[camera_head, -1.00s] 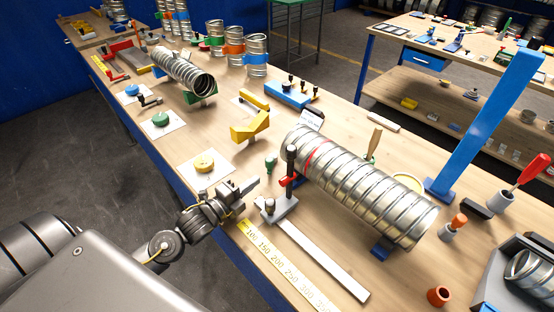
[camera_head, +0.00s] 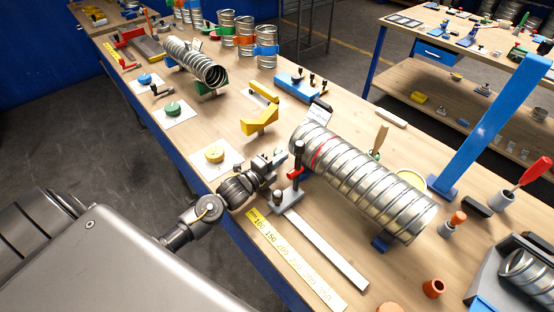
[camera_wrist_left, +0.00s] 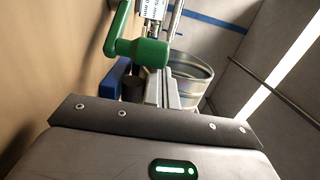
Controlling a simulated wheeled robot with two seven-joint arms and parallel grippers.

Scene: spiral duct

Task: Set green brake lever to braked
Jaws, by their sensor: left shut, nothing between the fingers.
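The green brake lever (camera_wrist_left: 144,50) shows in the left wrist view, top left of centre, as a bent green handle with a thick rounded end. In the head view my left gripper hides it or nearly so. My left gripper (camera_head: 278,158) is beside the red-and-black clamp post at the near end of the large spiral duct (camera_head: 365,180). Its shut, empty fingers (camera_wrist_left: 165,85) point at the thick end of the lever. I cannot tell whether they touch it. My right gripper is out of view.
The clamp post (camera_head: 297,168) stands close right of my left gripper, on a base with a long flat bar (camera_head: 325,250). A yellow bracket (camera_head: 260,121) lies behind. A yellow button (camera_head: 214,154) on a white plate is to the left.

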